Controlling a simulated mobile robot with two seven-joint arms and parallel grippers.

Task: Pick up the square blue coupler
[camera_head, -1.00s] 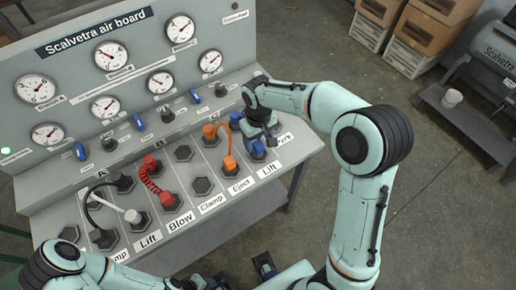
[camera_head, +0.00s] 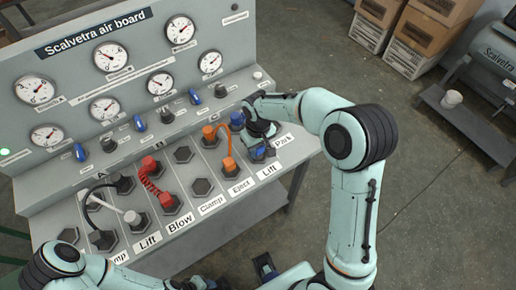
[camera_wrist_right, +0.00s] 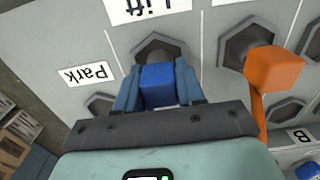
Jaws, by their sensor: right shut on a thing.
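The square blue coupler (camera_wrist_right: 158,86) sits between the two blue fingers of my right gripper (camera_wrist_right: 158,91) in the right wrist view. The gripper is shut on its sides. The coupler is at a dark hexagonal socket (camera_wrist_right: 160,50) by the Lift label; whether it is seated or just clear of it I cannot tell. In the head view my right gripper (camera_head: 258,146) is at the right end of the board and partly covers the coupler (camera_head: 259,153). My left arm (camera_head: 75,268) lies along the lower left; its jaws do not show clearly.
An orange coupler and hose (camera_head: 228,152) stand close to the left of my right gripper. Another blue piece (camera_head: 237,118) is just behind it. Gauges line the upright panel (camera_head: 135,78).

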